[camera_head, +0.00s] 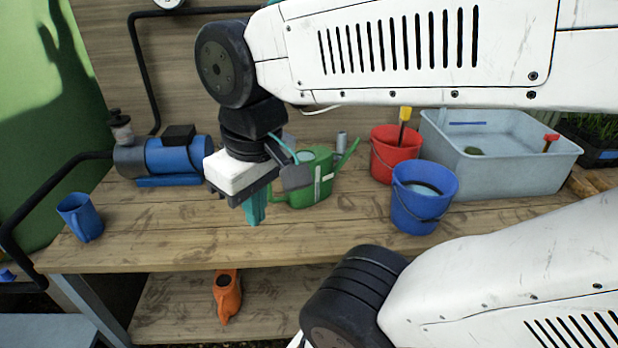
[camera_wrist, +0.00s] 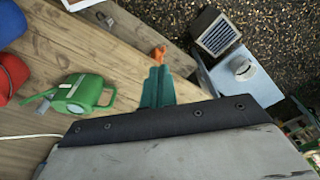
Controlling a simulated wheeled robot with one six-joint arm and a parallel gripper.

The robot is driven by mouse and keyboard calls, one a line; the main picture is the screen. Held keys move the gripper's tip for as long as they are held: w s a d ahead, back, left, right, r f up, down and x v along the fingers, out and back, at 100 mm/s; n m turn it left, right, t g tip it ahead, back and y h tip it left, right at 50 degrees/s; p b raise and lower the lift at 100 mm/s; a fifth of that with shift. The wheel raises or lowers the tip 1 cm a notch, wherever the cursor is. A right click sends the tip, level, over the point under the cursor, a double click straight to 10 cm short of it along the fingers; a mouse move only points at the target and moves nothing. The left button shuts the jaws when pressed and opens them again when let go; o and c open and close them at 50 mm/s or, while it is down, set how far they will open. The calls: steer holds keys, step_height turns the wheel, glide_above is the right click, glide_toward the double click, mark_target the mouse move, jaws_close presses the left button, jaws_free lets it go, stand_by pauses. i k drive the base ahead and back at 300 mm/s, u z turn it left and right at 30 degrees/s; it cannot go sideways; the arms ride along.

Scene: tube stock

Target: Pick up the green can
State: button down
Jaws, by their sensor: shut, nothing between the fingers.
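The green can (camera_head: 322,187) is a watering can on the wooden bench, with its spout pointing up to the right. My gripper hides part of its left side. In the wrist view the green can (camera_wrist: 84,92) lies to the left of my fingers, apart from them. My gripper (camera_head: 255,212) has teal fingers that point down above the bench, left of the can. In the wrist view my gripper (camera_wrist: 158,80) shows its fingers together with nothing between them.
A red bucket (camera_head: 388,160), a blue bucket (camera_head: 415,215) and a grey tub (camera_head: 480,178) stand right of the can. A blue pump (camera_head: 180,158) and a blue mug (camera_head: 82,217) are at left. An orange can (camera_head: 228,298) is on the lower shelf. The front bench is clear.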

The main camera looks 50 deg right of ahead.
mark_target(319, 158)
steer(key=z, duration=2.3)
steer(key=k, duration=0.55)
steer(key=u, duration=1.25)
